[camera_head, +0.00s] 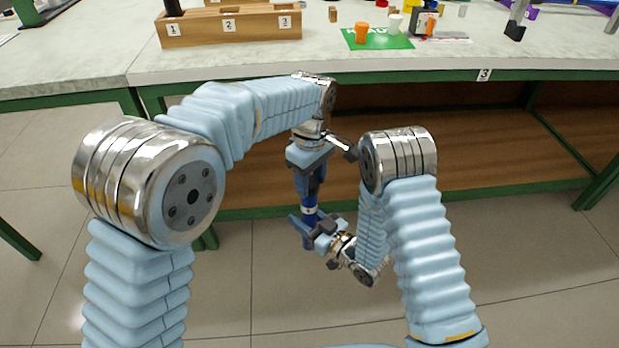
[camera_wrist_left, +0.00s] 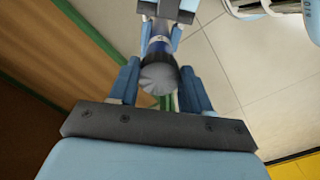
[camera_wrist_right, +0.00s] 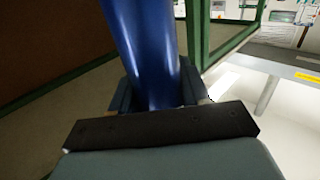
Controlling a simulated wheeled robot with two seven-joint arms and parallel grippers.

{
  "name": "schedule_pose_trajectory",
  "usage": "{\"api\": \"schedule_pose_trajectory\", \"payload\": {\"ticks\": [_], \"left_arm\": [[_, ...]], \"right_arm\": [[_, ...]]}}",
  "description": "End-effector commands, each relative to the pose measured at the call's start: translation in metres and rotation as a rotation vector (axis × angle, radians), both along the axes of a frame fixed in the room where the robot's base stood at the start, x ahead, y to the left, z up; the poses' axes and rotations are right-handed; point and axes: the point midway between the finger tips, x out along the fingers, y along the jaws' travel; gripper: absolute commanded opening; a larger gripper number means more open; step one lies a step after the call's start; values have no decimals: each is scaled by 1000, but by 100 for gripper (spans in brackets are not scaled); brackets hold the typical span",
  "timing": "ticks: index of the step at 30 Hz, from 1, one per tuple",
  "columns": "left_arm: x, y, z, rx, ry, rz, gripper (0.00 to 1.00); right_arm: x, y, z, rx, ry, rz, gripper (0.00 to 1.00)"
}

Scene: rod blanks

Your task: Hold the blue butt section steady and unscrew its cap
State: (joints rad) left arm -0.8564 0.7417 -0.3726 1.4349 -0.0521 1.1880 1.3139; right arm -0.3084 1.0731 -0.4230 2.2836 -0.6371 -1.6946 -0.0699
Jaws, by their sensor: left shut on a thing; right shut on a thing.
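The blue butt section (camera_head: 309,213) is upright in front of the bench, clear of the benchtop. Its dark grey ribbed cap (camera_wrist_left: 158,76) is at the top end in the left wrist view; in the head view my left gripper hides it. My left gripper (camera_head: 309,184) points down and is shut on the cap. My right gripper (camera_head: 310,232) is lower, comes in from the right and is shut around the blue body. The right wrist view shows the glossy blue body (camera_wrist_right: 140,40) between the right fingers. Whether the cap's thread is loose cannot be seen.
The pale benchtop (camera_head: 420,63) with a green edge lies behind my arms. A wooden rack (camera_head: 232,27) numbered 1 to 3 stands on it. A brown shelf (camera_head: 440,140) is below. The floor in front is clear.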

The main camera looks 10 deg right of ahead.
Motion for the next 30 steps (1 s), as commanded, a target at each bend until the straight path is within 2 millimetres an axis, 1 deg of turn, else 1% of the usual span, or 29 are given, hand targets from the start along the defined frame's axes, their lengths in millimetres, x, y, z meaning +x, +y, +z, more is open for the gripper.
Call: {"api": "schedule_pose_trajectory", "payload": {"ticks": [1,3,6,8,30], "left_arm": [[-1,-1,0,2,5,121,12],[-1,-2,-1,3,5,276,12],[-1,-3,-1,2,8,420,12],[-2,-3,0,1,8,462,12],[-1,-3,2,1,8,469,12]], "right_arm": [[1,-1,0,1,0,-4,0],[1,-2,0,1,0,-5,0],[2,-2,0,1,1,-6,0],[2,-2,0,1,1,-6,0],[2,-2,0,1,2,-6,0]]}}
